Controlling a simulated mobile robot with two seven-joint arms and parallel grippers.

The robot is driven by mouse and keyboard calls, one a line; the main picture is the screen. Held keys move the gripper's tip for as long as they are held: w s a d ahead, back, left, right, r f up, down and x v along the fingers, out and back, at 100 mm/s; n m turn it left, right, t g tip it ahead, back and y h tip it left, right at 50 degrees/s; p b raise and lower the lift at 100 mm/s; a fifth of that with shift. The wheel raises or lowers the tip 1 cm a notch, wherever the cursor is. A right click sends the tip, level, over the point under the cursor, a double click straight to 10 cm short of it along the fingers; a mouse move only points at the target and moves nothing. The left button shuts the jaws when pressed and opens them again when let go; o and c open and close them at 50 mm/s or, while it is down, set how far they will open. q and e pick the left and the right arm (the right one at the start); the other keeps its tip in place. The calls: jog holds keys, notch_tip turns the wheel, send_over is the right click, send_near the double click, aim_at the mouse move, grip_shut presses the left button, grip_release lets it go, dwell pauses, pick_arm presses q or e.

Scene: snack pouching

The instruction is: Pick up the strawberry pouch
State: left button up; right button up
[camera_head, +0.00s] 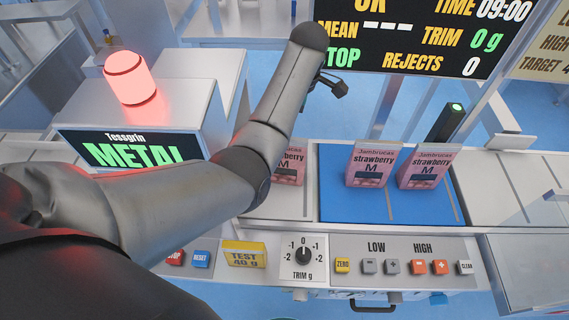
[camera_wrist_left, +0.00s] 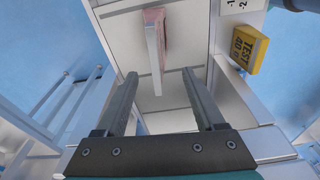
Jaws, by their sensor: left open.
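Three pink strawberry pouches with white tops stand upright in the head view. One (camera_head: 290,168) is on the white belt section, partly hidden behind my left arm. Two others, a middle one (camera_head: 368,168) and a right one (camera_head: 424,170), stand side by side on the blue plate (camera_head: 335,205). In the left wrist view, my left gripper (camera_wrist_left: 159,76) is open, pointing down at the conveyor. One pouch (camera_wrist_left: 161,45) shows nearly edge-on there, its white top between the two fingers in the picture; I see no contact. My right gripper is not in view.
A metal detector box (camera_head: 190,115) with a glowing red lamp (camera_head: 130,78) stands at the left. A display board (camera_head: 415,35) hangs at the back. A control panel with buttons and a dial (camera_head: 303,255) runs along the front. The white belt at the right (camera_head: 495,185) is clear.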

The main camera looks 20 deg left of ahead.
pick_arm(q)
send_over(284, 159)
jog(key=f, duration=0.5)
jog(key=shift+w+d+b, duration=0.15)
jog(key=shift+w+b, duration=0.1)
jog(key=shift+b, duration=0.05)
jog(key=shift+w+f, duration=0.1)
jog(key=shift+f, duration=0.65)
jog(key=f, duration=0.2)
jog(key=a+f+b, duration=0.1)
jog(key=f, duration=0.1)
jog(key=shift+w+a+f, duration=0.1)
jog(key=shift+w+f, duration=0.1)
jog(key=shift+f, duration=0.1)
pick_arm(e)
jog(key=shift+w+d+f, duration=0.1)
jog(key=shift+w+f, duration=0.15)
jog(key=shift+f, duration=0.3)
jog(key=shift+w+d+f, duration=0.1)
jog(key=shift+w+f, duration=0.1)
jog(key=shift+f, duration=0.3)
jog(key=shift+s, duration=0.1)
pick_arm(q)
jog(key=shift+f, duration=0.25)
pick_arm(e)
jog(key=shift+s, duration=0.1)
pick_arm(q)
grip_shut()
